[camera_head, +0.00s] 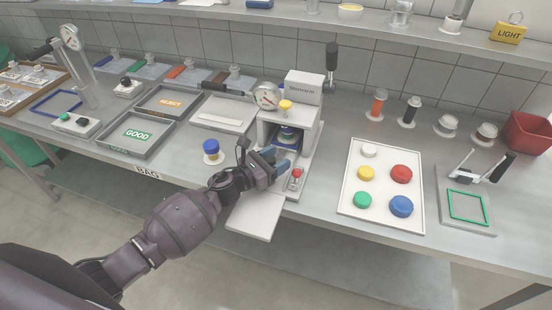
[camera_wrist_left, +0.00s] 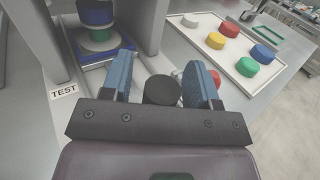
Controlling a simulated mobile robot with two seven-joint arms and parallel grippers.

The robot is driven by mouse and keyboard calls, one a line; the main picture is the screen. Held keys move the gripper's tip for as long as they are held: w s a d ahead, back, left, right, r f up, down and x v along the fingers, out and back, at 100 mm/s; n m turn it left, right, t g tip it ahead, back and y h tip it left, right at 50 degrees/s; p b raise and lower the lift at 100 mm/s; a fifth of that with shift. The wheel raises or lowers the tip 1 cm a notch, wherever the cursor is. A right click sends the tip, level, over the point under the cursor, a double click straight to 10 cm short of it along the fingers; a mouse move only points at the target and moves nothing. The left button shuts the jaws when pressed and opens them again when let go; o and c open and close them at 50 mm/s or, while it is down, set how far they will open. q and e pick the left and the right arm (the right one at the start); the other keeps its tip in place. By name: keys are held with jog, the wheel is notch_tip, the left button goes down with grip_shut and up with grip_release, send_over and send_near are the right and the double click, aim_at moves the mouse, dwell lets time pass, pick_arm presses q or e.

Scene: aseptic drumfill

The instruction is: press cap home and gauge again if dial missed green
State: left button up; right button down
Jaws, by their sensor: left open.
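The white gauge station (camera_head: 305,88) has a round dial (camera_head: 267,96) at its top left; I cannot read where its needle points. A second blue-capped piece (camera_head: 211,147) stands on the table left of the station. My right gripper is out of view.
A red button (camera_head: 296,173) is just right of my left gripper. A white tray (camera_head: 383,205) of coloured caps lies further right. The GOOD tray (camera_head: 168,148) and REJECT tray (camera_head: 160,112) are at left. A grey panel (camera_head: 254,218) juts past the front edge.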

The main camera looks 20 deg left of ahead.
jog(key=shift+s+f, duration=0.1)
pick_arm(q)
jog(key=c, duration=0.5)
grip_shut()
jog(key=shift+w, duration=0.1)
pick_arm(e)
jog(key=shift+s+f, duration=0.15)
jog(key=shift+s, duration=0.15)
